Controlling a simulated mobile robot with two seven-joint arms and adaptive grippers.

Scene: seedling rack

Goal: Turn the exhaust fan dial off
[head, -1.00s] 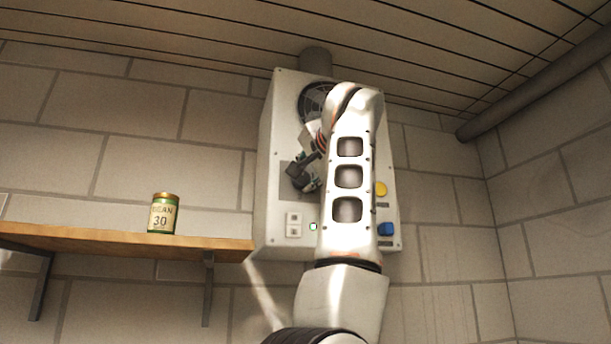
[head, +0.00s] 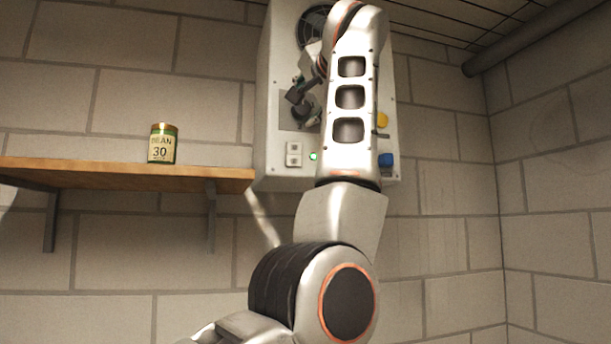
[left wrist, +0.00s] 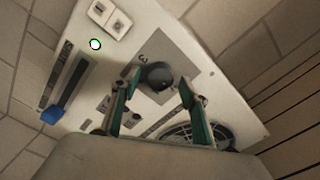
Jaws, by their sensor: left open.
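The fan box (head: 268,140) is a pale panel on the wall, with a dark round fan grille (head: 312,25) near its top. In the left wrist view the dial (left wrist: 157,75) is a round black knob on a grey plate (left wrist: 172,53) of the panel. My left gripper (head: 303,110) is at the panel, over the dial's plate. In the left wrist view its two green fingers (left wrist: 158,88) are open, one on each side of the dial; I cannot tell whether they touch it. In the head view the gripper and arm hide most of the dial. My right gripper is not in view.
The panel also has white switches (head: 293,154), a lit green lamp (head: 313,156), a yellow button (head: 382,120) and a blue control (head: 385,160). A wooden shelf (head: 90,172) with a can (head: 162,145) is at left. A pipe (head: 540,38) runs along the ceiling at right.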

